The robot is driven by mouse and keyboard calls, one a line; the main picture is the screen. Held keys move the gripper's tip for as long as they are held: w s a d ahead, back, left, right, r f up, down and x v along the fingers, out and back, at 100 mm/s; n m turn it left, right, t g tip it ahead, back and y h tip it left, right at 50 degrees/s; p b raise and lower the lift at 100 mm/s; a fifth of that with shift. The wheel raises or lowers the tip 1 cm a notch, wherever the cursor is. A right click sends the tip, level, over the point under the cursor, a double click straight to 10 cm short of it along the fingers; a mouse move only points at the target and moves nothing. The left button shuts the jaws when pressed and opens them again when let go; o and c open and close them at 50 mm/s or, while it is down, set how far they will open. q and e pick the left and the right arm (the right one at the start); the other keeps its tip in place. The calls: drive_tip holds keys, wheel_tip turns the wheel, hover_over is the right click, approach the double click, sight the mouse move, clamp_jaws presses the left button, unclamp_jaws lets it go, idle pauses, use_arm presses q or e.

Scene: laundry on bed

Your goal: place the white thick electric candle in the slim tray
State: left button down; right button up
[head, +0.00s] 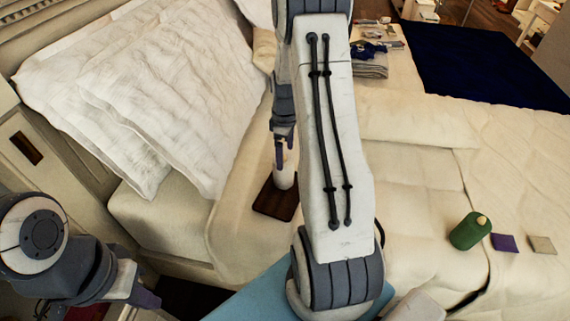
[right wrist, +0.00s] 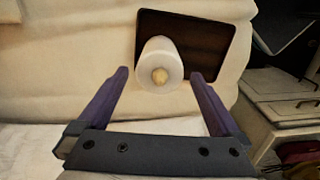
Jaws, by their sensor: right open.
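The thick white candle (head: 285,173) stands upright at the far end of the dark brown slim tray (head: 273,204) on the bed. In the right wrist view the candle (right wrist: 158,58) overlaps the left part of the tray (right wrist: 212,47), and its base is hidden behind its body. It seems to rest on the tray. My right gripper (head: 284,146) is above the candle. In the right wrist view its fingers (right wrist: 158,76) are wide apart with no contact visible. My left gripper (head: 142,290) is low at the left, away from the candle; its jaw opening is unclear.
A green candle (head: 469,231), a purple square (head: 504,242) and a beige square (head: 542,245) lie on the bed at right. White pillows (head: 150,90) are at left. Folded clothes (head: 370,62) lie at the back. My right arm covers the middle of the bed.

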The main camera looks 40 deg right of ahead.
drive_tip(key=shift+r, duration=1.75)
drive_tip(key=s+a+r, duration=0.2)
drive_tip(key=a+r, duration=0.2)
drive_tip(key=a, duration=0.7)
drive_tip(key=s+a+r, duration=0.1)
drive_tip(key=a+r, duration=0.3)
drive_tip(key=a, duration=0.7)
drive_tip(key=s+a+r, duration=0.1)
drive_tip(key=s+a, duration=0.5)
drive_tip(key=s, duration=0.3)
drive_tip(key=s+a+r+y, duration=0.1)
drive_tip(key=s+a+r, duration=0.1)
drive_tip(key=s+a, duration=0.4)
drive_tip(key=s, duration=0.3)
drive_tip(key=shift+s+a+r+n, duration=0.25)
drive_tip(key=shift+s+r+n, duration=0.05)
drive_tip(key=shift+s+n, duration=0.1)
wheel_tip(320, 180, up, 4)
drive_tip(key=p, duration=0.4)
drive_tip(key=shift+r, duration=0.15)
